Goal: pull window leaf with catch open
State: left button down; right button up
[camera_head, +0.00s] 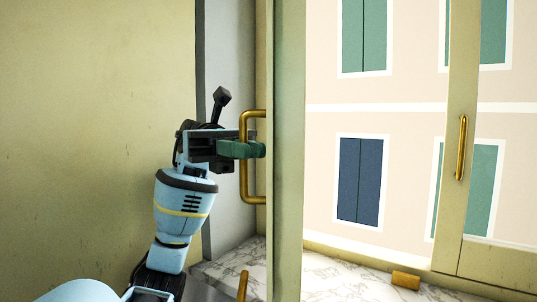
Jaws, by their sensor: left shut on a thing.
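A window leaf (288,170) with a pale greenish frame shows nearly edge-on in the middle of the head view. A brass bar handle (246,185) stands out from its left side. My left gripper (250,149), with green fingertips, is shut on this handle at about mid-height. The fingertips hide part of the bar. A small brass piece (405,280) sits on the sill at the right, and a brass rod (242,285) shows at the bottom; I cannot tell which is the catch. My right gripper is out of view.
A second leaf frame (461,60) with its own brass handle (462,147) stands at the right. A marble sill (340,277) runs along the bottom. A plain yellowish wall (95,120) fills the left. A building with shuttered windows shows outside.

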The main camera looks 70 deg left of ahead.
pick_arm(q)
jog(key=shift+s, duration=0.1)
jog(key=c, duration=1.7)
grip_release()
jog(key=shift+o, duration=0.3)
jog(key=shift+a, duration=0.1)
jog(key=shift+r, duration=0.1)
